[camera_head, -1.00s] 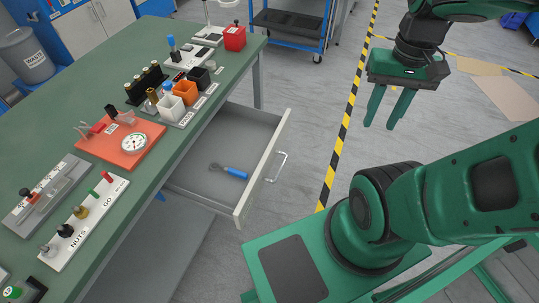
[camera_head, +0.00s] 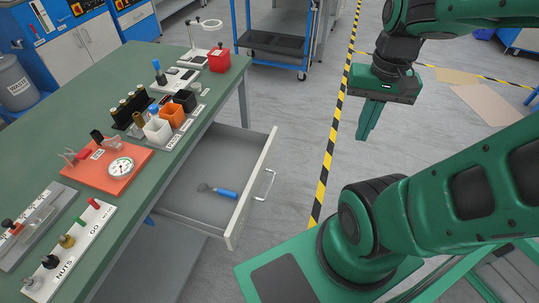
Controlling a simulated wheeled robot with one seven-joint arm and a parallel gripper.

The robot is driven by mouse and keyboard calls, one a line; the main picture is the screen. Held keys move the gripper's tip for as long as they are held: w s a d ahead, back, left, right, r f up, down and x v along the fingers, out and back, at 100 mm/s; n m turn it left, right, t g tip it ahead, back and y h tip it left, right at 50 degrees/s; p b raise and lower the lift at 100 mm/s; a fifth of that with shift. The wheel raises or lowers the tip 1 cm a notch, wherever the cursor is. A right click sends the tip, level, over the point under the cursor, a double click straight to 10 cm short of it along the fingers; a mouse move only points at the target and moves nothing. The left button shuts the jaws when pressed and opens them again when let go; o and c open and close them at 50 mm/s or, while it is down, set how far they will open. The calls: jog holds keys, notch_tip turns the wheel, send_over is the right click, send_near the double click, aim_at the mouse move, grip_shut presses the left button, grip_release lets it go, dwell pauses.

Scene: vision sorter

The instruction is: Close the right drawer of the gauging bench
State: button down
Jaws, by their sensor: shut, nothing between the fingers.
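The right drawer (camera_head: 253,188) of the green-topped gauging bench (camera_head: 120,210) is pulled out to the right and stands open. A blue-handled tool (camera_head: 222,193) lies on its floor. The drawer has a pale front with a metal bar handle (camera_head: 266,185) on its outer face. My gripper (camera_head: 366,137) hangs in the air to the right of the drawer, apart from it, fingers pointing down. Its fingers are together and hold nothing.
On the bench stand an orange plate with a dial gauge (camera_head: 121,168), white, orange and black cups (camera_head: 172,117), a red box (camera_head: 219,60) and a nuts board (camera_head: 72,250). A blue cart (camera_head: 270,43) stands behind. Striped floor tape (camera_head: 328,160) runs right of the drawer.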

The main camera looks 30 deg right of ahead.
jog(key=w+f+m+t+y, duration=0.1)
jog(key=w+f+m, duration=0.6)
jog(key=w+m, duration=0.35)
jog(key=w+f+m+t+y, duration=0.2)
jog(key=w+f+m, duration=0.65)
jog(key=w, duration=0.35)
jog(key=w+a+f, duration=0.5)
jog(key=f, duration=0.3)
jog(key=shift+w+f, duration=0.3)
jog(key=shift+f, duration=0.05)
